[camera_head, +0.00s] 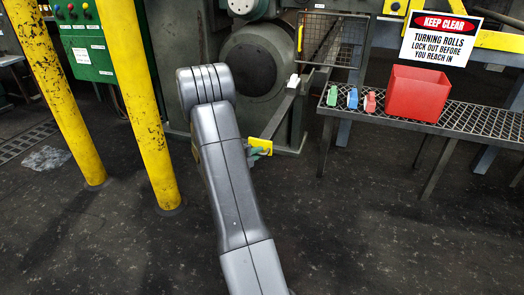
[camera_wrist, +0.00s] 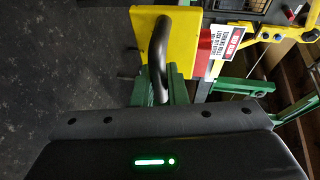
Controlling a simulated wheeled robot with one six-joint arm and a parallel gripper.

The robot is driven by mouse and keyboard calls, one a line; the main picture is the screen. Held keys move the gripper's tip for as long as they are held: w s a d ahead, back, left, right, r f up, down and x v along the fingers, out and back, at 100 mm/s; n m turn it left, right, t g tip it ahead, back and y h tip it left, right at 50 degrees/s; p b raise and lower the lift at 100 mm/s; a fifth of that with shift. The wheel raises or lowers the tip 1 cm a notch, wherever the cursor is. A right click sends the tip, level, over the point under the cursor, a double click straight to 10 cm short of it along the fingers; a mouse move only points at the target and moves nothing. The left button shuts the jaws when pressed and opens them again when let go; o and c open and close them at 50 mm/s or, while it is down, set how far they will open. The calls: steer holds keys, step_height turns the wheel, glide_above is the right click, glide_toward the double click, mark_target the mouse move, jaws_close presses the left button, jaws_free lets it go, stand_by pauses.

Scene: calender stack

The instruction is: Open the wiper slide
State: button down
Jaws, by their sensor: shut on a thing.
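The wiper slide's yellow front plate (camera_head: 261,144) shows just right of my arm in the head view, at the lower end of a sloping grey bar (camera_head: 284,106) by the machine. In the wrist view the yellow plate (camera_wrist: 143,45) fills the upper middle and carries a dark curved handle (camera_wrist: 157,45). My gripper (camera_wrist: 161,78) has its green fingers on both sides of the handle's lower part and is shut on it. In the head view my gripper (camera_head: 256,153) is small, beside the yellow plate and partly hidden by my arm.
A mesh guard (camera_head: 333,38) and a large dark roll end (camera_head: 252,68) are behind. A bench (camera_head: 456,118) at right holds a red bin (camera_head: 416,95) and several small coloured items. Yellow posts (camera_head: 141,105) stand at left. The floor (camera_head: 370,230) in front is clear.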

steer(key=shift+s+a, duration=0.25)
steer(key=shift+s, duration=0.5)
steer(key=c, duration=1.5)
jaws_free()
steer(key=shift+o, duration=0.2)
steer(key=p+v, duration=0.3)
steer(key=v, duration=1)
steer(key=shift+s+a, duration=0.2)
steer(key=shift+s, duration=0.1)
